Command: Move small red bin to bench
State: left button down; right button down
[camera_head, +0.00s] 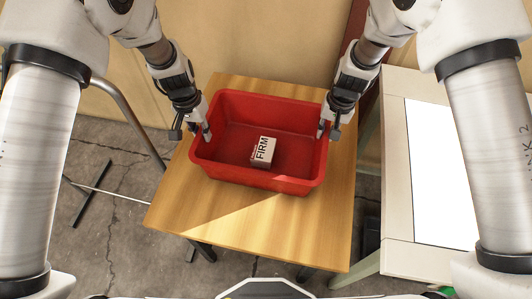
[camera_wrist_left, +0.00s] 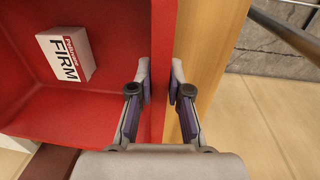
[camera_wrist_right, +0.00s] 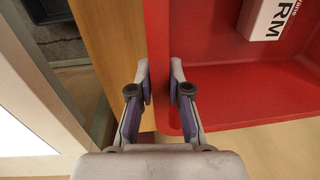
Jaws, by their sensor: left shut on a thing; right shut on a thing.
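The small red bin (camera_head: 260,178) sits upright on the wooden bench (camera_head: 250,226). A white box marked FIRM (camera_head: 263,151) lies inside the bin and also shows in the left wrist view (camera_wrist_left: 66,54). My left gripper (camera_head: 205,132) is shut on the bin's left wall; in the left wrist view its fingers (camera_wrist_left: 161,82) straddle the red rim (camera_wrist_left: 163,40). My right gripper (camera_head: 325,130) is shut on the bin's right wall; in the right wrist view its fingers (camera_wrist_right: 160,83) straddle the rim (camera_wrist_right: 156,35). Whether the bin's base touches the wood is hidden.
A pale table (camera_head: 397,170) with a white panel (camera_head: 438,175) stands close on the right. A grey metal rail (camera_head: 125,105) curves by the left. A tan wall (camera_head: 260,40) is behind. The bench's front part is bare.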

pick_arm(q)
jog(key=c, duration=1.1)
grip_release()
jog(key=shift+f, duration=0.15)
pick_arm(e)
jog(key=c, duration=1.1)
grip_release()
jog(key=shift+f, duration=0.15)
jog(key=shift+r, duration=0.35)
pick_arm(q)
jog(key=r, duration=0.8)
jog(key=a+r, duration=0.1)
jog(key=r, duration=0.3)
jog(key=shift+w, duration=0.1)
pick_arm(e)
jog(key=r, duration=0.7)
jog(key=d+r, duration=0.1)
jog(key=r, duration=0.3)
jog(key=shift+s+r, duration=0.15)
jog(key=shift+s, duration=0.05)
